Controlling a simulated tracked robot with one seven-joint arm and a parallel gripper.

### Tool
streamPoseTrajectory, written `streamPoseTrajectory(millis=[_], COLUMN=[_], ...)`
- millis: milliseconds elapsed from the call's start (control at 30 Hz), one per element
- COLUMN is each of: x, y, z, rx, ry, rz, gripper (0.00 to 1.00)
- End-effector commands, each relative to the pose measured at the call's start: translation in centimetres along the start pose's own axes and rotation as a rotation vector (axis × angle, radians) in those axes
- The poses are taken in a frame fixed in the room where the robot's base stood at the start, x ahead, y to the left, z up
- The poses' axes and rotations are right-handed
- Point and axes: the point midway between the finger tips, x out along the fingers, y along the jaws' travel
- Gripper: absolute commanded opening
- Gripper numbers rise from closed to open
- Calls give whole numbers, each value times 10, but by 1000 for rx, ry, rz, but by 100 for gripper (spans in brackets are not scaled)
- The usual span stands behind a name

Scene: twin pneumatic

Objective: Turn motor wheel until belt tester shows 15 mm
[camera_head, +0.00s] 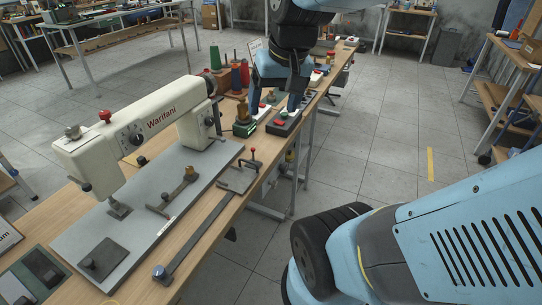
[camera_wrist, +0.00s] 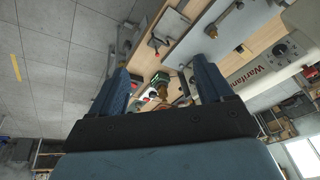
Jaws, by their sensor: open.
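My gripper (camera_head: 274,101) points down over the workbench, beyond the right end of the white sewing machine (camera_head: 150,120). In the wrist view its two blue-grey fingers (camera_wrist: 162,83) stand wide apart with nothing held between them. A small dark device (camera_head: 244,127) with a green face and brass-coloured top is near the left finger. It also shows between the fingers in the wrist view (camera_wrist: 160,90). I cannot tell whether it is the belt tester, and no reading is legible. A dark wheel (camera_head: 212,87) sits at the machine head's right end. I cannot identify the motor wheel for certain.
A dark box with a red button (camera_head: 285,124) lies near the bench edge, below my gripper. Thread spools (camera_head: 222,68) stand behind. A grey plate (camera_head: 140,215) with small fittings and a long bar (camera_head: 200,232) fill the near bench.

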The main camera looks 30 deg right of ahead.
Motion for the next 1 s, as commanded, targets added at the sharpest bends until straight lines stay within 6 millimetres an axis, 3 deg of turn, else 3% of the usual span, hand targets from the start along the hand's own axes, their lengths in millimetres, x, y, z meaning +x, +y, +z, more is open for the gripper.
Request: streamPoseTrajectory(millis=[467, 1000], x=[83, 183], y=[27, 85], z=[-42, -74], rx=[391, 878], ry=[-339, -635], rz=[-147, -405], gripper=[80, 80])
